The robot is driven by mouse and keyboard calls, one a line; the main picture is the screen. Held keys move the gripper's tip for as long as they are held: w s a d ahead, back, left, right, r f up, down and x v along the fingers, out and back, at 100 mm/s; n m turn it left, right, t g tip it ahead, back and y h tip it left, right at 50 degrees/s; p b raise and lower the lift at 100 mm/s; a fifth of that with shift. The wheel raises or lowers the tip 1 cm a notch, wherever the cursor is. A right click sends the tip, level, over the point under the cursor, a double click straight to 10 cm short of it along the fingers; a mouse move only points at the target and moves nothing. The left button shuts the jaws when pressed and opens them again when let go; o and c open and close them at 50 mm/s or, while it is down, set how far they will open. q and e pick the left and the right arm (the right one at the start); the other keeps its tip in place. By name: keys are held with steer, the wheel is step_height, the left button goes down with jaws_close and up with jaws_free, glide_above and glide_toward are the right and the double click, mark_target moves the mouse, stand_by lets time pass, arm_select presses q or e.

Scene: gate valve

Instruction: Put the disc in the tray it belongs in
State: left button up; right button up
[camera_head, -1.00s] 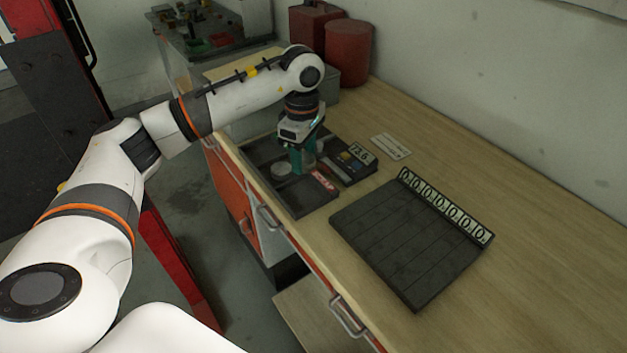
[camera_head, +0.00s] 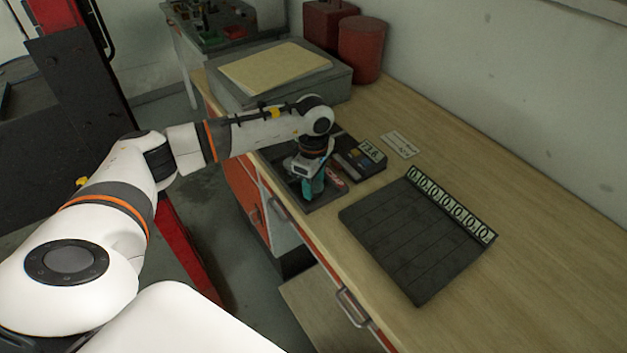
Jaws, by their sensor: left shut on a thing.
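My left gripper (camera_head: 313,189) reaches down into the dark tray (camera_head: 323,204) near the bench's front edge. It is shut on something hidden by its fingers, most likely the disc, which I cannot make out. A red label (camera_head: 336,184) shows on the tray's right side. A wider dark slotted tray (camera_head: 412,243) with a row of white number labels (camera_head: 450,205) lies to the right, with its slots empty. A dark device (camera_head: 357,157) with a display that seems to read 73.6 stands behind the gripper. My right gripper is not in view.
A small white card (camera_head: 399,145) lies behind the device. A grey box (camera_head: 295,98) with a tan sheet on top and red canisters (camera_head: 360,50) stand at the back. The wooden bench (camera_head: 540,270) is clear on the right. Drawer handles (camera_head: 352,308) stick out in front.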

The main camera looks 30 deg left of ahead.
mark_target(314, 185)
arm_select(q)
steer(key=o, duration=0.9)
steer(key=shift+f, duration=0.1)
steer(key=o, duration=0.4)
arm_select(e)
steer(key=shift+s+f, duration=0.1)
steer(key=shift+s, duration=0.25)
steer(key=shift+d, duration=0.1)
arm_select(q)
step_height(314, 185, up, 12)
steer(key=b, duration=0.3)
steer(key=shift+r, duration=0.2)
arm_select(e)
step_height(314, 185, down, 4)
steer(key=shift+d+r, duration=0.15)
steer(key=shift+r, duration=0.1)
